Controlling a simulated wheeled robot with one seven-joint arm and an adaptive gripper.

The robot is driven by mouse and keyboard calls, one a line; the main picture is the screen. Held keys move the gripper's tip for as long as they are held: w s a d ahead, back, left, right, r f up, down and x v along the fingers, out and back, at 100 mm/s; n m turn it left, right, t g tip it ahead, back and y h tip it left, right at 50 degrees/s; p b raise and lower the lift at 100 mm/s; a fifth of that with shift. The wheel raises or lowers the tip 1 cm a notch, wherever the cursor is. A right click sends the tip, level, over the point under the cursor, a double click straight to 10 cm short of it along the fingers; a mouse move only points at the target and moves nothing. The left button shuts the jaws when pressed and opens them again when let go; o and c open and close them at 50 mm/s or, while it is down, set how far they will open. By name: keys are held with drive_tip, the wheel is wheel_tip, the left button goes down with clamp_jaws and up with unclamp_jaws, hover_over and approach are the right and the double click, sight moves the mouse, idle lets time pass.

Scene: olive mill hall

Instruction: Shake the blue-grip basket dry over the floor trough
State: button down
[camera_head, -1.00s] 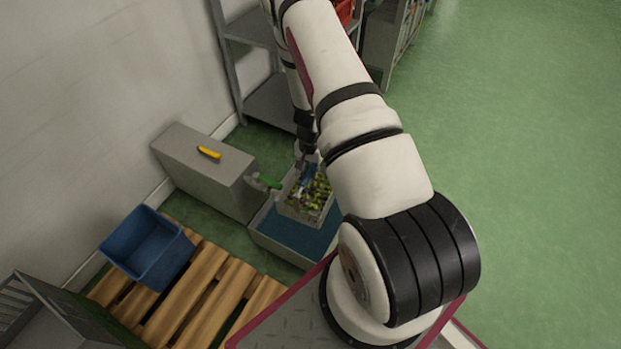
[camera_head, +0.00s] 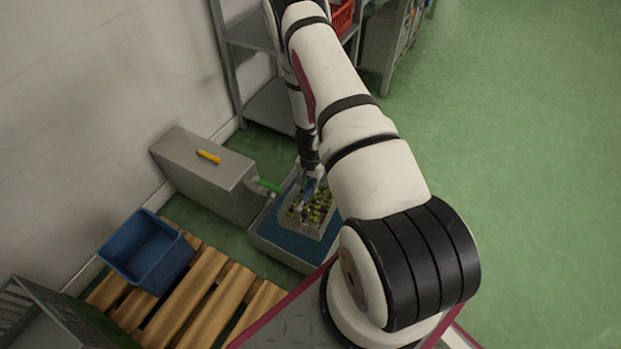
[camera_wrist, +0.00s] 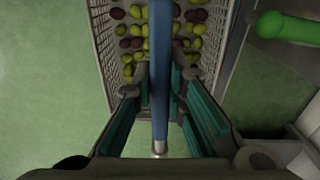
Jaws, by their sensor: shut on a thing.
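The basket (camera_head: 303,222) is a pale mesh box with green and dark olives (camera_head: 318,207) in it. It is over the floor trough (camera_head: 272,238), a grey-rimmed trough with a blue inside. My gripper (camera_head: 309,181) is shut on the basket's blue grip (camera_wrist: 160,70). In the wrist view the blue bar runs between my two fingers (camera_wrist: 160,112), and the basket's mesh wall (camera_wrist: 103,40) and olives show beyond. The basket looks about level. I cannot tell whether its bottom touches the trough. My arm hides the trough's right part.
A grey metal box (camera_head: 205,178) with a yellow object (camera_head: 208,157) on top stands left of the trough. A blue bin (camera_head: 147,250) sits on a wooden pallet (camera_head: 205,290). Shelving (camera_head: 268,105) stands behind. Green floor (camera_head: 520,130) is clear at right.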

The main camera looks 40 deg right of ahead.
drive_tip(key=r, duration=0.6)
drive_tip(key=shift+w+d, duration=0.1)
drive_tip(key=shift+w, duration=0.2)
wheel_tip(320, 180, down, 5)
drive_tip(key=shift+s+f, duration=0.15)
drive_tip(key=shift+f, duration=0.05)
drive_tip(key=shift+w+r, duration=0.15)
drive_tip(key=shift+r, duration=1.05)
drive_tip(key=shift+w+r, duration=0.1)
drive_tip(key=shift+r, duration=1.1)
drive_tip(key=shift+s+r, duration=0.15)
drive_tip(key=shift+s, duration=0.05)
drive_tip(key=shift+f, duration=2.7)
drive_tip(key=shift+w+r, duration=0.1)
drive_tip(key=shift+r, duration=0.1)
